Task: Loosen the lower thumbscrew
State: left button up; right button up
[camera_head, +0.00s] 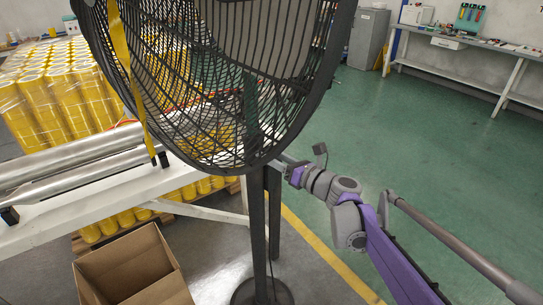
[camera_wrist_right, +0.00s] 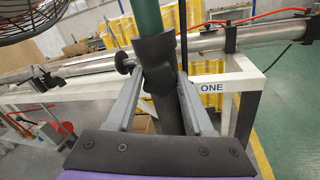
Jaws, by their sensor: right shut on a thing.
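A large black fan (camera_head: 215,75) on a dark pole stand (camera_head: 258,240) fills the upper middle of the head view. In the wrist view, the stand has a green upper tube (camera_wrist_right: 147,15) entering a black collar (camera_wrist_right: 156,60). A dark thumbscrew (camera_wrist_right: 124,63) sticks out of the collar's left side, close to the left finger's tip. My left gripper is not in view.
A white frame (camera_head: 90,215) with metal rollers (camera_head: 75,165) stands at the left. Yellow rolls (camera_head: 45,105) are stacked behind it. An open cardboard box (camera_head: 130,270) lies at the lower left. A workbench (camera_head: 480,55) stands far right. The green floor at right is clear.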

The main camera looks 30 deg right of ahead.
grip_shut()
jog(key=shift+n, duration=0.3)
jog(key=n+p, duration=0.1)
jog(key=n, duration=0.1)
jog(key=shift+r+n, duration=0.1)
jog(key=shift+n, duration=0.2)
jog(key=n+p, duration=0.2)
jog(key=n, duration=0.5)
jog(key=n+p, duration=0.2)
jog(key=n, duration=0.4)
jog(key=shift+a+f+n, duration=0.2)
jog(key=shift+n, duration=0.2)
jog(key=shift+p, duration=0.3)
